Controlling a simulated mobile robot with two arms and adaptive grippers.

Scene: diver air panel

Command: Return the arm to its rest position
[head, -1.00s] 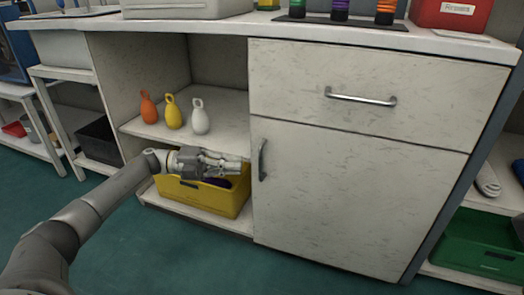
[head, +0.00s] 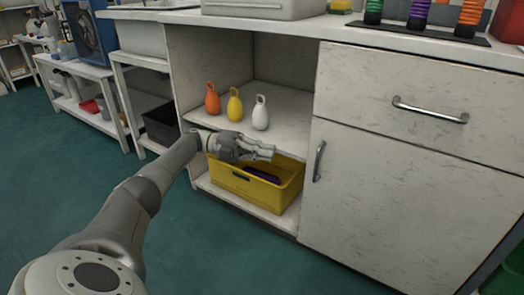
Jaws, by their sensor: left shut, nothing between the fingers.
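My left arm reaches in from the lower left toward the open side of the white cabinet (head: 410,190). Its gripper (head: 270,153) is shut and empty. In the picture it overlaps the upper edge of the yellow bin (head: 255,190) on the lower shelf. I cannot tell how far in front of the bin it is. Its fingertips point right, toward the vertical door handle (head: 319,161), and are apart from it. My right gripper is not in view.
Orange (head: 213,99), yellow (head: 235,105) and white (head: 260,113) bottle-shaped weights stand on the upper shelf (head: 290,134), just above the gripper. The drawer handle (head: 430,110) sticks out at right. A white bench (head: 80,75) stands at left. Green floor (head: 50,190) is clear at left.

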